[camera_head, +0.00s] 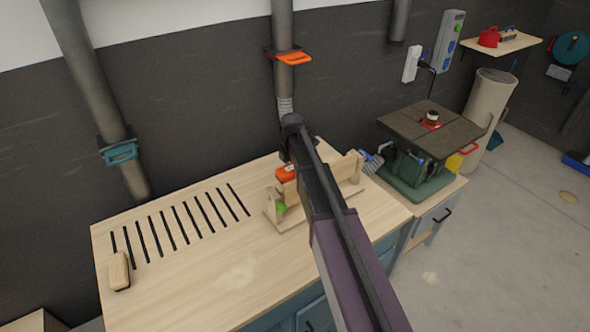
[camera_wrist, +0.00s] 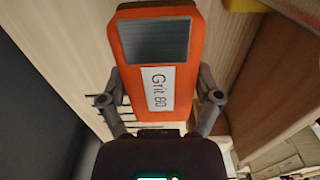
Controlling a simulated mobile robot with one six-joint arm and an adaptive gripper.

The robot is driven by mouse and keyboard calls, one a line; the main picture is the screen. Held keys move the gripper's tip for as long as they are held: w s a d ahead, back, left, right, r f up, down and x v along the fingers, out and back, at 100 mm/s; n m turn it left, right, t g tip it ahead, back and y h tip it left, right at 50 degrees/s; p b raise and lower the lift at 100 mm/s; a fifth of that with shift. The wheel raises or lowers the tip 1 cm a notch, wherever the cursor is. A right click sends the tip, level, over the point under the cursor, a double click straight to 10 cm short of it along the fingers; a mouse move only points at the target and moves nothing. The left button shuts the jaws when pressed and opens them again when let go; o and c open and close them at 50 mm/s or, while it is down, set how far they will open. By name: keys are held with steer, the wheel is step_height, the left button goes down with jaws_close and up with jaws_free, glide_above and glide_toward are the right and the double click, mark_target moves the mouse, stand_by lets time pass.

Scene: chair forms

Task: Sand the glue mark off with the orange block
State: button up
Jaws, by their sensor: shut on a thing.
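The orange block (camera_wrist: 133,38) has a "Grit 80" label and a dark grey panel. In the wrist view it sits between the two fingers of my gripper (camera_wrist: 160,96), which is shut on it. In the head view the orange block (camera_head: 285,173) shows beside my arm, by a wooden form (camera_head: 290,222) on the bench. My arm covers the gripper and part of the form there. A pale, faint patch (camera_head: 237,275) lies on the front of the bench top; I cannot tell whether it is the glue mark.
The wooden bench (camera_head: 185,255) has a row of dark slots at its back left. A small wooden block (camera_head: 119,270) lies at its left end. A green machine (camera_head: 425,145) stands to the right. A duct with an orange gate (camera_head: 290,57) rises behind. The front bench top is mostly clear.

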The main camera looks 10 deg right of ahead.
stand_by(0.4)
step_height(320, 180, up, 9)
steer(key=p, duration=0.9)
stand_by(0.6)
